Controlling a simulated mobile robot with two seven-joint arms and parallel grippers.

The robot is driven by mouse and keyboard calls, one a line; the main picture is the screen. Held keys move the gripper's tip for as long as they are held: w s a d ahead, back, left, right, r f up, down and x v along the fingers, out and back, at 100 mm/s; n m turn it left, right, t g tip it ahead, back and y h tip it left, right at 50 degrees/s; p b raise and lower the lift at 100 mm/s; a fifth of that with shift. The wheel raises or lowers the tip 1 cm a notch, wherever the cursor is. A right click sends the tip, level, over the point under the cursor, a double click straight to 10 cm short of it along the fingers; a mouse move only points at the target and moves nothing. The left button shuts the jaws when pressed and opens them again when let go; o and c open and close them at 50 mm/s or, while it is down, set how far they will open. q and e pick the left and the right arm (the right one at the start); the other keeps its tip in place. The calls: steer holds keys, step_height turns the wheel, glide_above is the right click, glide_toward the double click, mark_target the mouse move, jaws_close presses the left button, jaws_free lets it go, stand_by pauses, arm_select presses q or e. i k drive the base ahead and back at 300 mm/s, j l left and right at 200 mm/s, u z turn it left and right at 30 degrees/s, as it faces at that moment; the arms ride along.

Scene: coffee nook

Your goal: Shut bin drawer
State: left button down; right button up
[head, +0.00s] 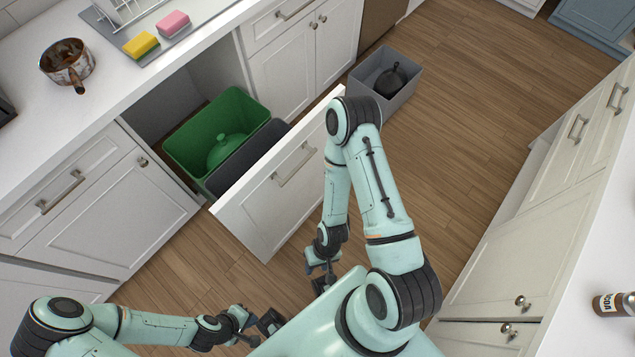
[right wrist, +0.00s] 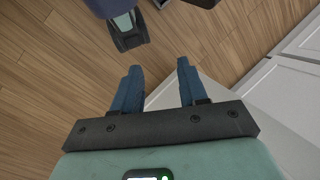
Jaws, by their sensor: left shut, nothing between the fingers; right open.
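The bin drawer stands pulled out from the white cabinets in the head view. Its white front panel (head: 255,205) carries a metal bar handle (head: 297,165). Inside are a green bin (head: 180,145) with a green lid-like piece in it and a dark grey bin (head: 245,158). My right gripper (head: 322,281) is open and empty, on the near side of the front panel and apart from the handle; its spread fingers show in the right wrist view (right wrist: 158,68). My left gripper (head: 271,323) is shut and empty, low and near my body, farther from the drawer.
A grey open box (head: 405,85) with a black pot-like object (head: 391,82) stands on the floor beyond the drawer. The counter holds a rusty pot (head: 68,64) and sponges (head: 156,34). White cabinets (head: 545,215) stand at right. Wooden floor (head: 470,115) between is clear.

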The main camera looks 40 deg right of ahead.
mark_target(267, 187)
steer(key=k+j+z, duration=0.15)
steer(key=z, duration=1)
steer(key=k+j+u, duration=0.1)
steer(key=j+u, duration=0.15)
steer(key=j, duration=0.1)
